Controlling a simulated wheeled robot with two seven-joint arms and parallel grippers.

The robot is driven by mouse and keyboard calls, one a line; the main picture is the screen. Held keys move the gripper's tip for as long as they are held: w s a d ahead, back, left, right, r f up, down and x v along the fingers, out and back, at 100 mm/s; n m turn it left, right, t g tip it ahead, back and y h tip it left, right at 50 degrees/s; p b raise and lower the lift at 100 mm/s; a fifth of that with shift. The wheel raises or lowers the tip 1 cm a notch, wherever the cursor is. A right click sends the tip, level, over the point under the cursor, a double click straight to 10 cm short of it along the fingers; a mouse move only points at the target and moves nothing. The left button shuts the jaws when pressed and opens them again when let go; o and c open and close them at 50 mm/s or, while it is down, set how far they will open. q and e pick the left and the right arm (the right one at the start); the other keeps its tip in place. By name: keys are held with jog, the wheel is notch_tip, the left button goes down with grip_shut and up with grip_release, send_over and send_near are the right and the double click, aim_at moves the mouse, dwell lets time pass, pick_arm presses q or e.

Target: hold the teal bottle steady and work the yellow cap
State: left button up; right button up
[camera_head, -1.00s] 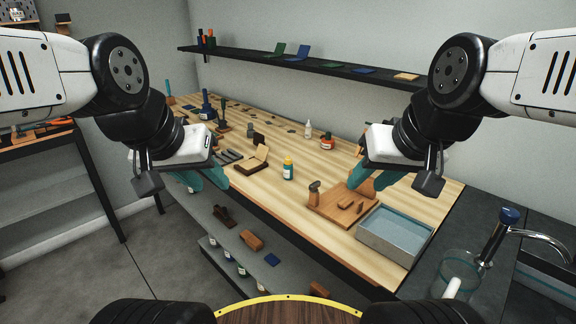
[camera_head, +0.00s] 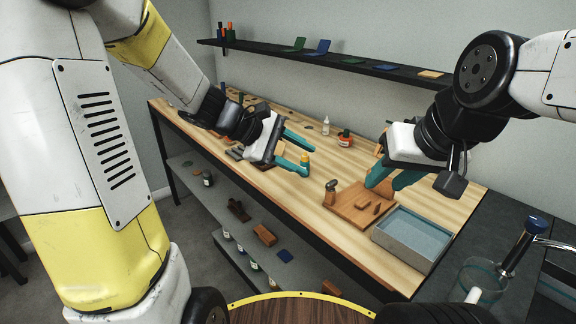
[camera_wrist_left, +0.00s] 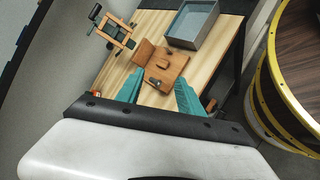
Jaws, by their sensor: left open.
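The small bottle with the yellow cap (camera_head: 306,158) stands on the wooden bench in the head view. Its body is mostly hidden by my left gripper's lower finger. My left gripper (camera_head: 311,161) is open, with its teal fingertips at the bottle; I cannot tell whether they touch it. The left wrist view shows both left fingers (camera_wrist_left: 158,94) apart with nothing visible between their tips, and no bottle can be made out there. My right gripper (camera_head: 385,183) is open and empty above the wooden board, to the right of the bottle.
The wooden board (camera_head: 350,211) with small wooden pieces lies right of the bottle, beside a grey tray (camera_head: 418,265). A white bottle (camera_head: 326,127) and a red-topped jar (camera_head: 344,138) stand behind. A dark shelf (camera_head: 350,62) runs along the wall. Bare bench lies in front of the white bottle.

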pick_arm(q)
jog(key=w+a+f+n+t+h, duration=0.1)
jog(key=w+f+n+t, duration=0.1)
jog(key=w+f+n, duration=0.3)
jog(key=w+f+n+t+h, duration=0.1)
jog(key=w+f+n+t, duration=0.2)
jog(key=w, duration=0.4)
jog(key=n+t+y, duration=0.2)
jog(key=n, duration=0.6)
send_near(301, 177)
jog(key=r, duration=0.1)
jog(key=w+d+r, duration=0.1)
jog(key=r, duration=0.1)
jog(key=shift+w+d, duration=0.2)
jog(key=shift+d, duration=0.1)
jog(key=shift+w+d+f, duration=0.2)
jog(key=shift+w+f, duration=0.1)
jog(key=shift+w, duration=0.1)
jog(key=x, duration=0.7)
jog(key=shift+s+f, duration=0.1)
jog(key=shift+a, duration=0.1)
jog(key=c, duration=0.8)
jog(key=shift+o, duration=0.3)
grip_shut()
